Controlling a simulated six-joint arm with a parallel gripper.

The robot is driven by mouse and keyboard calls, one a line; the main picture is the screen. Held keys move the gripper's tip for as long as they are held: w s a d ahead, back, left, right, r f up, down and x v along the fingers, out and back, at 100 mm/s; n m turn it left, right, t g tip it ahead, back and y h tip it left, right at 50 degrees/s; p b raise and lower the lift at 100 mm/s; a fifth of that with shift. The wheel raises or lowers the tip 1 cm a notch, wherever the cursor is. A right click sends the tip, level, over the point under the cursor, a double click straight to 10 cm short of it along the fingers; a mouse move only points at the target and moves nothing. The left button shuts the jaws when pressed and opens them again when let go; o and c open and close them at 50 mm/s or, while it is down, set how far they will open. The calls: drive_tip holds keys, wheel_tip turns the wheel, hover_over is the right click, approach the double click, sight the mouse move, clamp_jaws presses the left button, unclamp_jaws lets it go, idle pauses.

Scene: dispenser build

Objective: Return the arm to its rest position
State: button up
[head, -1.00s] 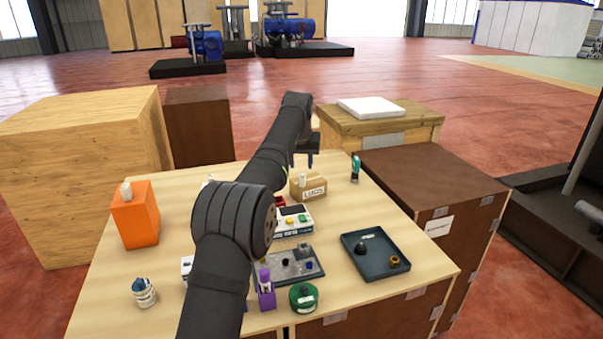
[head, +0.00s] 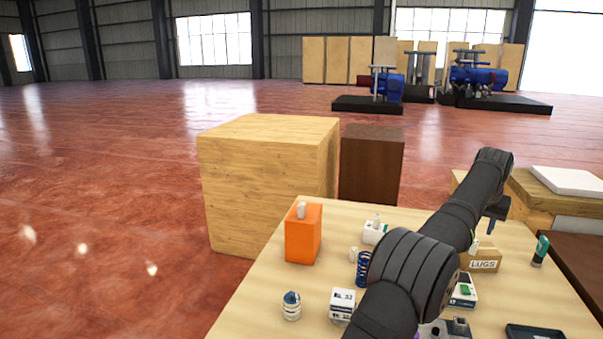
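My arm reaches from the bottom edge up over the right part of the wooden table (head: 262,308) in the head view. My gripper (head: 495,222) is at the far end of the arm, pointing down above the table's far side, behind the lugs box. It is small and dark here, and I cannot make out the gap between its fingers. I see nothing hanging from it. The arm's thick elbow hides part of the table's middle.
On the table stand an orange box (head: 303,236), a blue spring (head: 363,268), a white box (head: 342,305), a striped container (head: 291,306), a lugs box (head: 481,259) and a dark tray (head: 534,332). A large wooden crate (head: 262,190) and a brown box (head: 371,163) stand behind.

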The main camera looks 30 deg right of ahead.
drive_tip(key=d+x, duration=0.1)
drive_tip(key=x, duration=0.5)
drive_tip(key=shift+w, duration=0.2)
idle(0.4)
